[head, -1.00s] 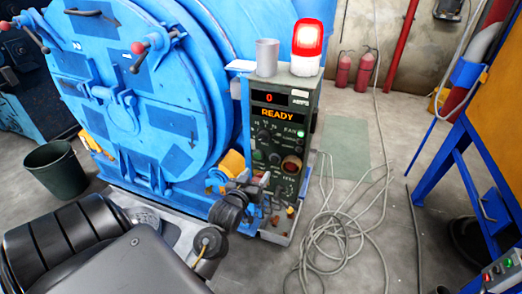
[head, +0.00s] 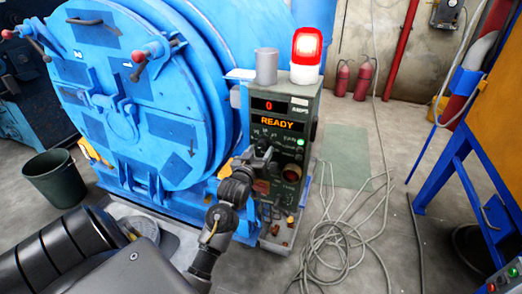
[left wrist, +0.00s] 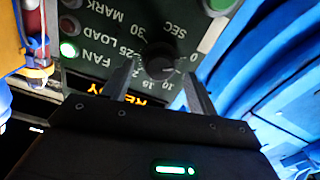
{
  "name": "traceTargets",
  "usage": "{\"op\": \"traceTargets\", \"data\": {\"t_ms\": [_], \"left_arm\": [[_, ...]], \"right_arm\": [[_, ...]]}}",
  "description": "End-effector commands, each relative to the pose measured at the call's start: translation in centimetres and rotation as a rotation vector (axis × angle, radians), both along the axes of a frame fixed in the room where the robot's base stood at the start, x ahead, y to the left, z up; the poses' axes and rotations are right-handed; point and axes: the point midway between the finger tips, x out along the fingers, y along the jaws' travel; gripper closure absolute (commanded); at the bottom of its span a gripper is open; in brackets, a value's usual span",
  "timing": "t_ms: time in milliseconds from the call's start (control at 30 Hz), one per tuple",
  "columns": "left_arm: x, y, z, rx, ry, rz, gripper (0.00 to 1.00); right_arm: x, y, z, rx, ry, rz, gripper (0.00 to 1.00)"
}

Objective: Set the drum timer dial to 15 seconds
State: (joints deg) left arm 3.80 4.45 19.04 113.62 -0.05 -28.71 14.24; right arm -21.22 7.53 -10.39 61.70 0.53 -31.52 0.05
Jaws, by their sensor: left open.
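The dark timer dial (left wrist: 160,67) is in the left wrist view, with a printed ring of numbers from 0 to 30 and the word SEC. I cannot make out where its pointer sits. My left gripper (left wrist: 160,74) is open, with one finger on each side of the dial; I cannot tell if they touch it. In the head view my left gripper (head: 262,152) is at the front of the green control box (head: 283,183) and covers the dial area. The box's displays read 0 (head: 269,106) and READY (head: 277,124). My right gripper is not in view.
A lit red beacon (head: 306,47) and a grey cup (head: 265,66) stand on the box. The blue drum machine (head: 135,100) is close on the left. A loose cable (head: 335,240) lies on the floor at right. A lit green FAN light (left wrist: 69,49) is near the fingers.

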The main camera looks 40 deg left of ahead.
Motion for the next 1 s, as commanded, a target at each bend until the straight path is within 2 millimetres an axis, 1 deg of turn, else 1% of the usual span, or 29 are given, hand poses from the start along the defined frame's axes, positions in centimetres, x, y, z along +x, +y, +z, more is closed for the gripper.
{"op": "traceTargets", "data": {"t_ms": [33, 100, 200, 467, 800, 833, 1000], "left_arm": [[0.55, 0.20, 0.07, 0.000, -0.001, 0.000, 0.42], [1.03, 0.37, 0.01, 0.000, -0.001, 0.000, 0.42], [1.40, 0.50, 0.07, 0.001, -0.002, 0.000, 0.42], [1.50, 0.51, 0.02, 0.000, -0.001, -0.001, 0.42], [1.49, 0.47, 0.01, 0.000, 0.000, -0.001, 0.86], [1.48, 0.15, 0.01, -0.001, -0.001, -0.001, 0.85], [1.52, 0.35, 0.04, 0.013, 0.005, -0.003, 0.86]], "right_arm": [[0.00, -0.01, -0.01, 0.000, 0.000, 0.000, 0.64], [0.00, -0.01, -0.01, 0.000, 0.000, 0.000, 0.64], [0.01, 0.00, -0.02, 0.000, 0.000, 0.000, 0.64], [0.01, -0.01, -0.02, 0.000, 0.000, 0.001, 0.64], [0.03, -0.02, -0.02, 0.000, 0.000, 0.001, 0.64], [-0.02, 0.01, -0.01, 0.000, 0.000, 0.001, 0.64], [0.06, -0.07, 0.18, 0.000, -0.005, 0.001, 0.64]]}}
